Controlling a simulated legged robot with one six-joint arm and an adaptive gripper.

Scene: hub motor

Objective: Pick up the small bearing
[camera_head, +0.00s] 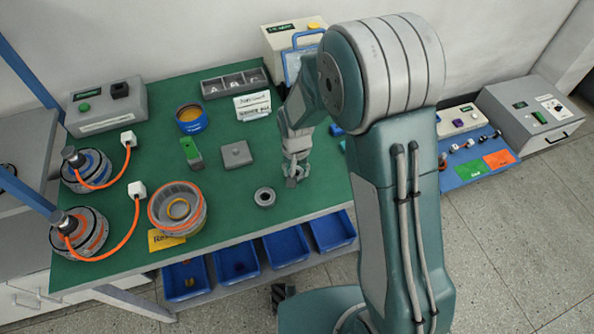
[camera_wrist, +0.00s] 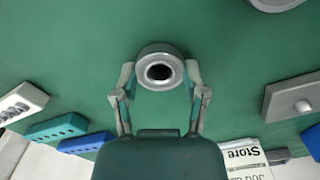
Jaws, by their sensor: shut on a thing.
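The small bearing (camera_wrist: 146,79) is a grey ring with a dark bore. In the wrist view it sits between the two fingertips of my gripper (camera_wrist: 160,78), which touch it from both sides. In the head view my gripper (camera_head: 293,179) points down over the green table, and the bearing is hard to make out there. I cannot tell whether it is clear of the table top. Another, larger-looking grey ring (camera_head: 264,197) lies on the table just left of my gripper; its edge shows at the top of the wrist view (camera_wrist: 275,3).
The green table (camera_head: 225,205) holds a grey square block (camera_head: 236,155), a green-topped block (camera_head: 191,153), a blue ring container (camera_head: 191,120) and an orange-rimmed hub (camera_head: 160,215). Blue bins (camera_head: 286,245) hang below the front edge. The table around my gripper is fairly clear.

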